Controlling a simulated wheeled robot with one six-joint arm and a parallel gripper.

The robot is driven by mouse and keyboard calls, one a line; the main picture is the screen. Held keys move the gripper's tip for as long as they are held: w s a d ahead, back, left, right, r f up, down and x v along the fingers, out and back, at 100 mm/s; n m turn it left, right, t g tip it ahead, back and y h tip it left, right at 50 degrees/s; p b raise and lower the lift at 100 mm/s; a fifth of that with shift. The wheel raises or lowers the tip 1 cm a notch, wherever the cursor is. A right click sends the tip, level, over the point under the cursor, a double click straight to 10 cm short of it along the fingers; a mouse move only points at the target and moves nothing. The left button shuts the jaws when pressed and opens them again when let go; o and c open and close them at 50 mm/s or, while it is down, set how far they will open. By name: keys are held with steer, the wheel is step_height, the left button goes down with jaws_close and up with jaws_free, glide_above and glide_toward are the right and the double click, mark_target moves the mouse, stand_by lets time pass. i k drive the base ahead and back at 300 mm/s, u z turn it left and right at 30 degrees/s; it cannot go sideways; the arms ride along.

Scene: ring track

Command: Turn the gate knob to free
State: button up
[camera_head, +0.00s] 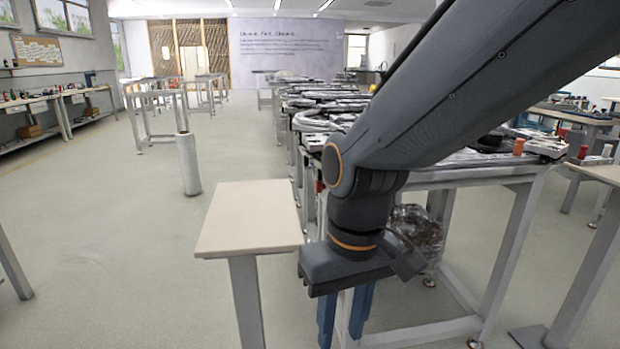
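My gripper (344,316) hangs pointing down at the lower middle of the view, in front of the grey-legged track table. Its two blue fingers stand apart with a gap between them, and I see nothing held. A grey post shows through the gap. The track table (490,178) carries dark and silver track parts, largely hidden behind my arm. A small red part (319,187) shows at the table's left edge, just left of my arm. An orange knob-like piece (518,147) stands on the table's right end. I cannot tell which piece is the gate knob, or its setting.
A pale-topped stand (250,216) is just left of my gripper. A grey cylindrical post (188,164) stands farther left on open floor. A clear bag-like bundle (418,228) sits under the table. Another table edge (598,173) is at right. The left floor is mostly free.

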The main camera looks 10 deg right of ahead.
mark_target(319, 186)
steer(key=z, duration=0.05)
steer(key=k, duration=1.1)
steer(key=u, duration=1.1)
steer(key=i, duration=0.75)
steer(key=u, duration=0.45)
steer(key=i, duration=1.5)
steer(key=z, duration=1.2)
steer(key=i, duration=0.5)
steer(key=z, duration=0.45)
